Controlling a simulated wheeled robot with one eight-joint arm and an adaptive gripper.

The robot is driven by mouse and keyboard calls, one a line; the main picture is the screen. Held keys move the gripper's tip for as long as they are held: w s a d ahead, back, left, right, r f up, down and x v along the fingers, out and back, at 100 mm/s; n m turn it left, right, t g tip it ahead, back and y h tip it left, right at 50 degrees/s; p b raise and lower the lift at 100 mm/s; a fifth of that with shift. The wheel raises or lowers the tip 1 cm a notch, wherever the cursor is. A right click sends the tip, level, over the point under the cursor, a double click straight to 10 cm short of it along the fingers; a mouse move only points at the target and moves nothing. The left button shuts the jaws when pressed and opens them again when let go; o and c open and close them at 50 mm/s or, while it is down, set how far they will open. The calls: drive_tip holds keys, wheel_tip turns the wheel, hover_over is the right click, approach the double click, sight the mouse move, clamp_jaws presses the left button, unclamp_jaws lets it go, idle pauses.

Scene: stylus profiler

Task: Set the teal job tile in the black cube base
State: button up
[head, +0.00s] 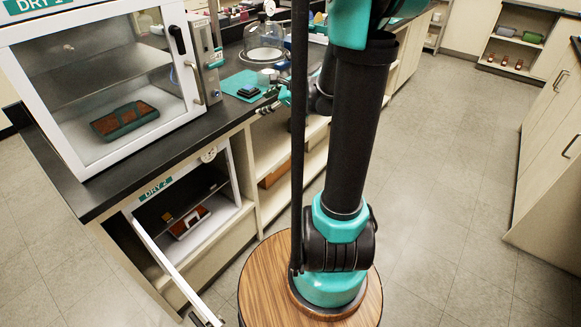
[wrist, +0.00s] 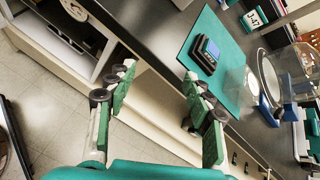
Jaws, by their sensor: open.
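A small black block (wrist: 207,56) with a bluish top lies on a teal mat (wrist: 228,85) in the wrist view. It also shows on the mat in the head view (head: 249,91). I cannot tell whether it is the black cube base. A teal tag marked J-47 (wrist: 252,19) stands on the bench beyond the mat; I cannot tell whether it is the job tile. My gripper (wrist: 159,78) is open and empty at the bench's front edge, short of the block. In the head view it is partly hidden behind my arm.
A clear dome (head: 264,42) on a round base stands behind the mat. The DRY 1 cabinet (head: 100,20) is closed on the bench, left. Below it, the DRY 2 cabinet's door (head: 172,268) hangs open. Floor to the right (head: 450,200) is clear.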

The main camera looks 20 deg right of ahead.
drive_tip(key=s+f+n+g+h, duration=0.2)
drive_tip(key=s+f+n, duration=0.4)
drive_tip(key=s+n, duration=0.5)
drive_tip(key=s+d+f+n+g+h, duration=0.1)
drive_tip(key=s+f+n+h, duration=0.3)
drive_tip(key=s+n, duration=0.7)
drive_tip(key=s+f+g, duration=0.1)
drive_tip(key=s+f, duration=0.1)
drive_tip(key=s, duration=0.2)
drive_tip(key=shift+d+g+h, duration=0.3)
drive_tip(key=shift+h, duration=0.1)
